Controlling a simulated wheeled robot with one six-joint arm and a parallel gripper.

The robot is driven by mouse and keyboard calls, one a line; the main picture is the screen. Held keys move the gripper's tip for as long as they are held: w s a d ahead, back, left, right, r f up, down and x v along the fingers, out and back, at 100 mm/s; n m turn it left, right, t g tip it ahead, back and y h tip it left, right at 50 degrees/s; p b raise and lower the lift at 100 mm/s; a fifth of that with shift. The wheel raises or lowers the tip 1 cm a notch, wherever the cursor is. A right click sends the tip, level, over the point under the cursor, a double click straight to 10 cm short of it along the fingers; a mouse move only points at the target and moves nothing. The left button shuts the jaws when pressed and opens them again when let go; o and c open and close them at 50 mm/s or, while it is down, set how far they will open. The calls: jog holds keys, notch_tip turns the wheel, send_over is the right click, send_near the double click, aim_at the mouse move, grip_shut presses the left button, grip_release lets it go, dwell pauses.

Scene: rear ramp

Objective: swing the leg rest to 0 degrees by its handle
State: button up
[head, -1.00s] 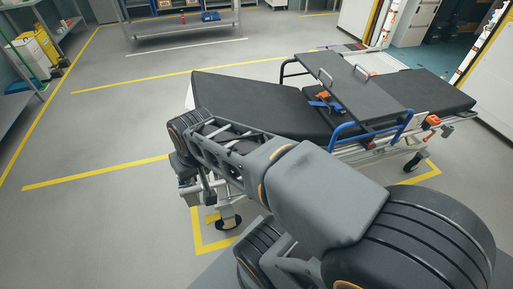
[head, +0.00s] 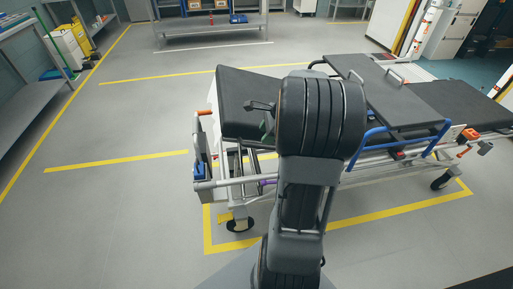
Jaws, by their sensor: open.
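The stretcher's leg rest (head: 236,88) is the black padded section at its left end. It looks tilted relative to the flat pads, at an angle I cannot read. A small orange grip (head: 204,112) shows at the left end of the frame; I cannot tell whether it is the leg rest's handle. My gripper (head: 258,107) is partly visible in front of the leg rest, left of my large dark wrist joint. It is open, with nothing seen in it. My arm hides the middle of the stretcher, and I cannot tell whether the gripper touches the pad.
The stretcher's blue side rail (head: 372,143) stands right of my arm. A black board (head: 395,95) with metal handles lies across the stretcher. A castor (head: 240,225) stands at the near left corner. The floor (head: 110,215) to the left is clear; shelves (head: 35,105) line the far left.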

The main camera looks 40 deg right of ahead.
aim_at(258, 145)
jog(key=b+x, duration=0.1)
jog(key=x, duration=0.7)
jog(key=shift+a+f, duration=0.1)
jog(key=shift+f, duration=0.05)
jog(key=shift+c, duration=0.3)
grip_shut()
